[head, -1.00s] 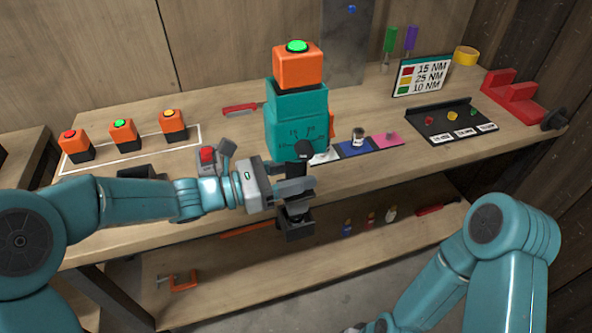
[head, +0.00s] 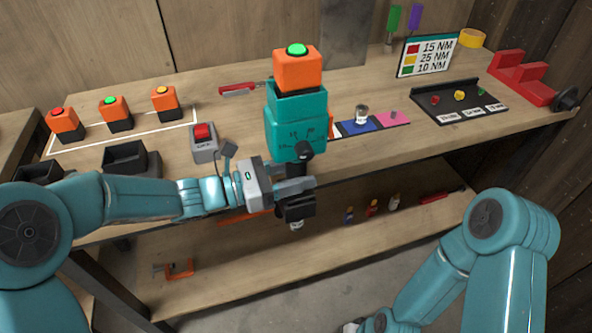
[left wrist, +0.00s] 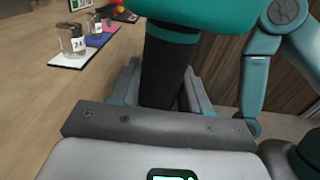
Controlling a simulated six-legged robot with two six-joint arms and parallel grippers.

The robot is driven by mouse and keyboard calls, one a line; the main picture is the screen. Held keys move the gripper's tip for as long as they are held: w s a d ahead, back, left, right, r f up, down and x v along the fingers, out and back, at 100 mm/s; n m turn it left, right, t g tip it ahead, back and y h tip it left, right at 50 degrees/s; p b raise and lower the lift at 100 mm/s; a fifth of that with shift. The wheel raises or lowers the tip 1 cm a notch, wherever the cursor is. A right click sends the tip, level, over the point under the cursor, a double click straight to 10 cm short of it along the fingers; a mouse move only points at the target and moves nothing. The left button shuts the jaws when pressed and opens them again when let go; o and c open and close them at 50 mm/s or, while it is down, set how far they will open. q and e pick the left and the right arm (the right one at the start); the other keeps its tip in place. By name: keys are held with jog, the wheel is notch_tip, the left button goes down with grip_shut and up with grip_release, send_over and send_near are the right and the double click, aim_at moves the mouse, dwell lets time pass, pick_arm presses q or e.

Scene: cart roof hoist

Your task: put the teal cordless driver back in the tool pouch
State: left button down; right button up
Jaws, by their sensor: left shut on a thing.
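The teal driver (head: 296,137) is upright in the head view, with a dial on its teal body. An orange block (head: 297,71) with a green top sits on it. My left gripper (head: 296,186) is shut on the black part below the teal body. A black end with a pale tip shows under the jaws. In the left wrist view the black shaft (left wrist: 165,70) runs between the jaws up to the teal body. The driver is held in front of the bench edge. I cannot identify the tool pouch. My right arm shows, but its gripper is out of frame.
A lower shelf (head: 330,245) holds small bottles.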

pick_arm(q)
jog(key=shift+f+b, duration=0.55)
jog(key=shift+f, duration=0.1)
dwell(0.8)
jog(key=shift+c, duration=2.2)
grip_release()
jog(key=shift+f, duration=0.15)
jog(key=v, duration=1.6)
jog(key=shift+s+a, duration=0.15)
jog(key=shift+s, duration=0.05)
